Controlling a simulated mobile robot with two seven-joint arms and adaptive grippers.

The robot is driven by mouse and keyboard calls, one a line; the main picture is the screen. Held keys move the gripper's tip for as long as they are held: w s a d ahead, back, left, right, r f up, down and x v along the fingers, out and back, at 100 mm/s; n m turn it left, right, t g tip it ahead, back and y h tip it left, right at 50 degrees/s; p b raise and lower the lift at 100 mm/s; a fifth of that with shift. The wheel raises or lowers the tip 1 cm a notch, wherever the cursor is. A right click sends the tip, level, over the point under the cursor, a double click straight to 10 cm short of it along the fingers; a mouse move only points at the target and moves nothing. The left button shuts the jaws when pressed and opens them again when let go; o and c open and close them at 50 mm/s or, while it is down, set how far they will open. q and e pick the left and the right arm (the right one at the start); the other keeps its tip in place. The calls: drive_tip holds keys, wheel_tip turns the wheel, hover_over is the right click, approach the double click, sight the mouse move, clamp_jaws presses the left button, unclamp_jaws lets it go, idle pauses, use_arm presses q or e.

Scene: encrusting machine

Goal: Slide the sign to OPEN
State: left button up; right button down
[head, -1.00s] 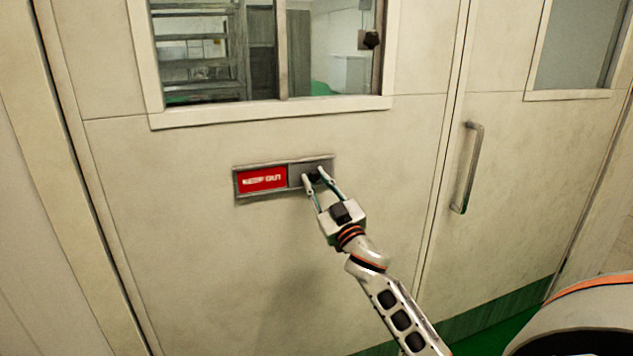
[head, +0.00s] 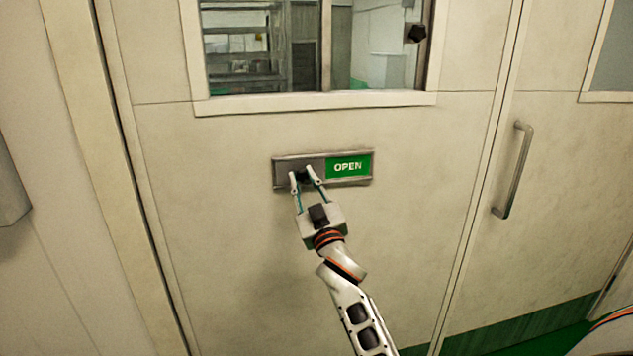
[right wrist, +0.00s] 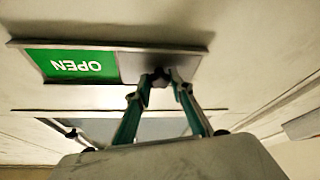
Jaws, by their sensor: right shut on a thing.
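The sliding sign (head: 349,167) is on the door panel below the window. Its right half shows a green field with white OPEN lettering. A grey slider cover (head: 285,170) sits over its left half. My right gripper (head: 303,178) is at the cover, shut on its dark knob. The right wrist view shows the fingers around the dark knob (right wrist: 160,77), with the green OPEN field (right wrist: 75,65) beside the grey cover, upside down. The red field is hidden behind the cover. My left gripper is not in view.
A window (head: 310,50) with a pale frame is above the sign. A metal door handle (head: 513,170) is to the right, past the door seam. The panel around the sign is bare.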

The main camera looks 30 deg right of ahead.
drive_tip(key=shift+a, duration=0.2)
drive_tip(key=c, duration=1.8)
unclamp_jaws()
drive_tip(key=shift+w+a, duration=0.1)
drive_tip(key=shift+a, duration=0.05)
drive_tip(key=shift+o, duration=0.2)
drive_tip(key=v, duration=1.2)
drive_tip(key=shift+f, duration=0.1)
drive_tip(key=s+a+f+g+y, duration=0.2)
drive_tip(key=s+f+g, duration=0.1)
drive_tip(key=f, duration=1)
drive_tip(key=s+a+f+n+g+y, duration=0.1)
drive_tip(key=s+a+f+g, duration=0.2)
drive_tip(key=s+f, duration=0.8)
drive_tip(key=s+a+f+g+y, duration=0.2)
drive_tip(key=s+f+g, duration=0.3)
drive_tip(key=s+f, duration=0.6)
wheel_tip(320, 180, down, 6)
drive_tip(key=shift+s+a+f+n, duration=0.1)
drive_tip(key=shift+s+a+n, duration=0.3)
drive_tip(key=shift+a, duration=0.25)
